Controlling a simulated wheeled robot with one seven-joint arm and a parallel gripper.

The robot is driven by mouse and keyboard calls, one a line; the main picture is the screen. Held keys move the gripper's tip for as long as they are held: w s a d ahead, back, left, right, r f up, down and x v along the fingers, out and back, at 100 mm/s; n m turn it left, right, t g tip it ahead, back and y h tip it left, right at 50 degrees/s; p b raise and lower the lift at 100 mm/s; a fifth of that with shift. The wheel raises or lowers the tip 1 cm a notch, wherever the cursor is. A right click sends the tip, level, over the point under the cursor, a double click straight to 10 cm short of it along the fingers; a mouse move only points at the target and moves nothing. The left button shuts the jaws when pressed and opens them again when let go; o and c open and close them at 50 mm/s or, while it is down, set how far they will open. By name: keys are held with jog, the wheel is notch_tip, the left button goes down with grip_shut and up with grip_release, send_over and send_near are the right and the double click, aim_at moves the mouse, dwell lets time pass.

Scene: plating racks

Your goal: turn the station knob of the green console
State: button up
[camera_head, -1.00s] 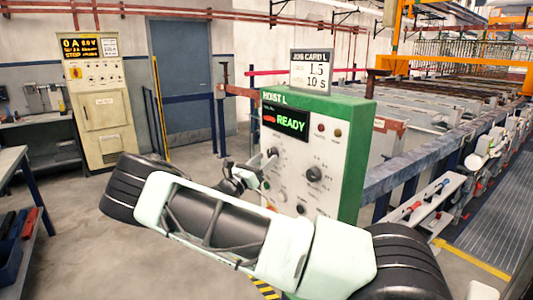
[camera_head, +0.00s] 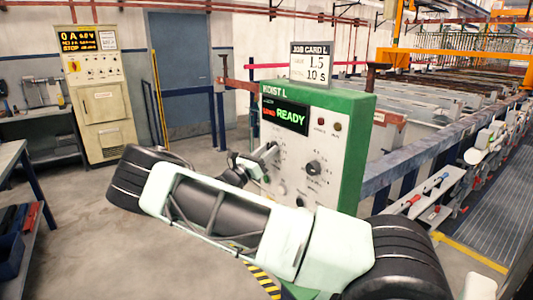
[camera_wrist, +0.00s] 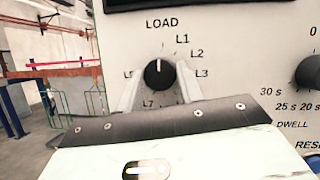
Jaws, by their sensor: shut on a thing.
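The green console (camera_head: 355,150) stands in the middle of the head view, with a pale front panel and a display reading READY. In the wrist view the station knob (camera_wrist: 159,74) is round and black, with its white mark pointing up to LOAD. Labels L1, L2, L3 and others ring it. My gripper (camera_wrist: 160,88) has one finger at each side of this knob and is shut on it. In the head view my gripper (camera_head: 268,154) is at the panel's left part, below the display, and my arm hides the lower panel.
A second black knob (camera_head: 313,168), the DWELL one, sits to the right on the same panel. A job card (camera_head: 311,65) stands on top of the console. A beige cabinet (camera_head: 100,105) is at the back left. A rail (camera_head: 430,145) runs to the right. Open floor lies left.

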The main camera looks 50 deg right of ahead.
jog(key=shift+w+r+m+g+y+b, duration=0.15)
jog(key=shift+m+g+y+b, duration=1.1)
jog(key=shift+m+b, duration=3.6)
jog(key=shift+w+r+m+g+y+b, duration=0.15)
jog(key=shift+m+g+y+b, duration=0.45)
jog(key=shift+m+y+b, duration=3.95)
jog(key=shift+w+r+m+g+h+b, duration=0.15)
jog(key=shift+m+g+h+b, duration=1.5)
jog(key=shift+m, duration=6.25)
jog(key=shift+t+y+b, duration=0.55)
jog(key=shift+t+b, duration=0.1)
jog(key=shift+t, duration=0.05)
jog(key=o, duration=1)
jog(key=shift+d, duration=0.1)
